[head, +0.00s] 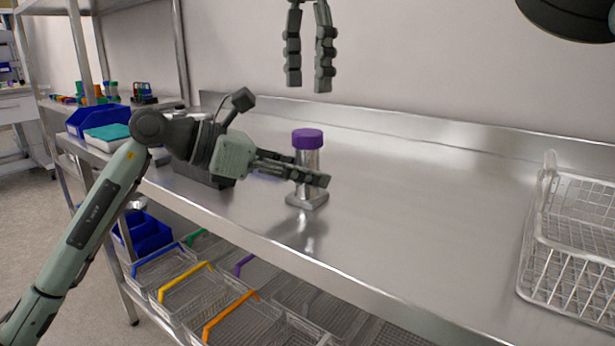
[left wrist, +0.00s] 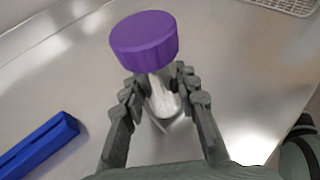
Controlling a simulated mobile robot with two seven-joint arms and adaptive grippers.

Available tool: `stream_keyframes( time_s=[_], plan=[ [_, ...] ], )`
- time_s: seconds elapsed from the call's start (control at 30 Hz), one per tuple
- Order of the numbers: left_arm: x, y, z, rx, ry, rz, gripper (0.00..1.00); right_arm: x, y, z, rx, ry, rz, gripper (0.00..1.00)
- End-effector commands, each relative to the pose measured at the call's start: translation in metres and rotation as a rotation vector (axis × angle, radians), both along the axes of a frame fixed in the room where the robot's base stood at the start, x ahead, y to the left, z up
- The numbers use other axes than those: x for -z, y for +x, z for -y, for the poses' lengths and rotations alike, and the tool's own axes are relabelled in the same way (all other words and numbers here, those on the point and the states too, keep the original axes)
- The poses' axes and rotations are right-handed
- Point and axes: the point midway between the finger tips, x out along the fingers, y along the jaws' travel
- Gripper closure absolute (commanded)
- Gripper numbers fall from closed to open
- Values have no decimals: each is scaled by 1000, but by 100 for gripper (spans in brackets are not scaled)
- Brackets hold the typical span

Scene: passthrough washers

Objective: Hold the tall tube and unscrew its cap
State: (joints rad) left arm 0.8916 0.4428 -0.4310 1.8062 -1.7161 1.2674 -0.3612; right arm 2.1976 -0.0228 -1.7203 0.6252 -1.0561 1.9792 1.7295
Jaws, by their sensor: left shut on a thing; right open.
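The tall tube (head: 308,160) stands upright on the steel counter, with its purple cap (head: 307,139) on top. Its foot sits in a small grey base (head: 307,199). My left gripper (head: 308,178) reaches in from the left and is shut on the tube's body below the cap. In the left wrist view the purple cap (left wrist: 144,40) rises above the fingers, and the tube (left wrist: 163,98) lies between them. My right gripper (head: 309,75) hangs open and empty, fingers down, above the cap and apart from it.
A wire basket (head: 570,240) stands on the counter at the right. Blue bins (head: 95,118) are at the left, and several wire baskets with coloured handles (head: 190,290) sit on the shelf below. The counter between tube and right basket is clear.

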Motion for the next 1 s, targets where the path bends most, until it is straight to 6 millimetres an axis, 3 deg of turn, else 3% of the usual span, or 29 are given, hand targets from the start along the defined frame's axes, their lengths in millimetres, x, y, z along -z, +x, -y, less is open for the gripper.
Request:
stream_keyframes(
  time_s=[0.17, 0.6, 0.77, 1.0],
  plan=[
    [0, 0, 0, 0, 0, 0, 100, 0, 0, 0, 83, 0, 0, 43],
    [0, 0, 0, 0, 0, 0, 100, 0, 0, 0, 729, 1, -1, 43],
    [0, 0, 0, 0, 0, 0, 100, 9, 1, 1, 788, -2, -1, 43],
    [0, 0, 0, 0, 0, 0, 100, 44, 0, 1, 786, -3, -2, 43]
  ],
)
